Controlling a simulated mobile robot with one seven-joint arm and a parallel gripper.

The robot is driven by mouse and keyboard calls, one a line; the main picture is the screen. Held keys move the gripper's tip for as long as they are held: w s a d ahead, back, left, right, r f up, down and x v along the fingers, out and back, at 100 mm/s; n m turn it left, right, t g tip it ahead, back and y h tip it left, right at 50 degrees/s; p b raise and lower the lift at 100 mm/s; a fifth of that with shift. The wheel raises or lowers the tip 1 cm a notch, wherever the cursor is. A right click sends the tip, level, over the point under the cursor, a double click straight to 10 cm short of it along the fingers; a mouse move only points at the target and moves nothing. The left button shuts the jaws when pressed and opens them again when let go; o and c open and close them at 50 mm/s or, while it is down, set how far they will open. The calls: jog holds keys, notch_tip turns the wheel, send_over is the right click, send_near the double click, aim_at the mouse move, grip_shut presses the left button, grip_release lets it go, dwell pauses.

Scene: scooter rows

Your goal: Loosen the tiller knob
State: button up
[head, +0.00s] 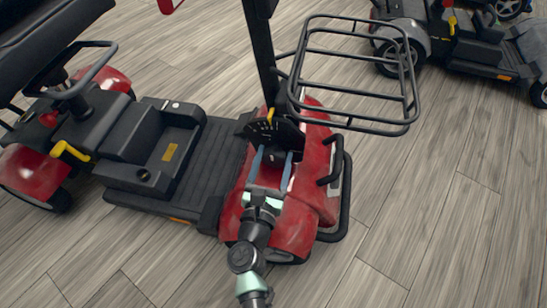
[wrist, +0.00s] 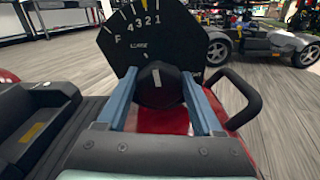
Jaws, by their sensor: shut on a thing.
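The tiller knob (wrist: 160,86) is black with a white line on its face. The line stands near upright, tilted slightly. Behind it is a black fan-shaped dial plate (wrist: 128,40) with white numbers, an F and a yellow mark. My gripper (wrist: 162,92) has its two blue-grey fingers on either side of the knob, shut on it. In the head view my gripper (head: 273,156) reaches the knob at the foot of the black tiller post (head: 264,60) on the red scooter (head: 312,175). The fingers partly hide the knob's sides.
A black wire basket (head: 350,75) juts to the right of the post. A black bumper bar (head: 345,190) curves around the scooter's front. The seat and a yellow lever (head: 70,152) are at left. Another scooter (head: 455,45) stands at upper right. Wood floor is clear at lower right.

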jog(key=shift+n+p, duration=0.55)
jog(key=shift+n, duration=0.65)
jog(key=shift+a+n, duration=0.1)
jog(key=shift+n, duration=1)
jog(key=shift+f, duration=0.1)
jog(key=o, duration=1.4)
jog(key=shift+c, duration=0.2)
jog(key=shift+p, duration=0.3)
jog(key=p+v, duration=0.5)
jog(key=v, duration=0.7)
jog(key=shift+s, duration=0.25)
jog(key=shift+s+a, duration=0.1)
jog(key=shift+s, duration=0.15)
